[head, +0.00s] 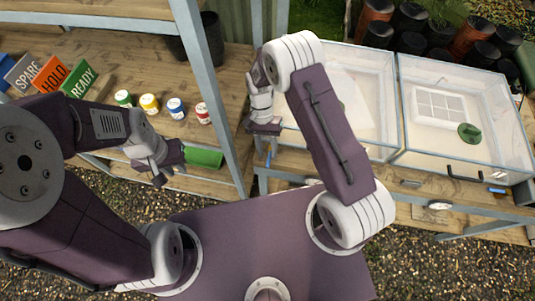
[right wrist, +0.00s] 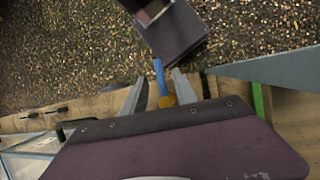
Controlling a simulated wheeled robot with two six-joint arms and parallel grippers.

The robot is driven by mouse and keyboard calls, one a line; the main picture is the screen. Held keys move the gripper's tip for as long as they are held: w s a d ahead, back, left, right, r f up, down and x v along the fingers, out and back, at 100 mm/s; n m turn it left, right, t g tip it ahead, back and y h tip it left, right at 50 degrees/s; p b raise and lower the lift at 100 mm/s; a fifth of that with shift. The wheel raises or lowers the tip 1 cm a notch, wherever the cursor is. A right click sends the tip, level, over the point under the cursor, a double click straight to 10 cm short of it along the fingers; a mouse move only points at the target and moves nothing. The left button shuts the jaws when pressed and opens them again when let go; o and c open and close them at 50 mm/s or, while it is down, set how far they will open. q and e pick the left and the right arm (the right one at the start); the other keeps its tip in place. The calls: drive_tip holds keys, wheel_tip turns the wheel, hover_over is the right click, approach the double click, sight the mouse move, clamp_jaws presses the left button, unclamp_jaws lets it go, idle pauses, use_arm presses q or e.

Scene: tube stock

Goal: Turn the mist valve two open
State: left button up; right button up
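A valve with a blue lever (right wrist: 159,72) and a brass-coloured body (right wrist: 168,100) shows in the right wrist view. The lever lies between the two fingers of my right gripper (right wrist: 158,85), with gaps on both sides. In the head view a small blue lever (head: 268,158) shows at the bench front, just below my right gripper (head: 263,130). Another blue piece (head: 497,190) is at the far right front edge. I cannot read any valve number. My left gripper (head: 165,170) hangs over the left bench's front edge; its fingers are too small to judge.
Clear-walled boxes (head: 445,135) stand on the right bench. A grey upright post (head: 205,75) rises between the benches. The left bench holds lidded jars (head: 150,103), signs reading SPARE, HOLD and READY (head: 50,75), and a green piece (head: 205,157) at its edge. Gravel (head: 440,265) lies in front.

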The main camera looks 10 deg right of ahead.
drive_tip(key=b+v, duration=0.1)
drive_tip(key=v, duration=0.6)
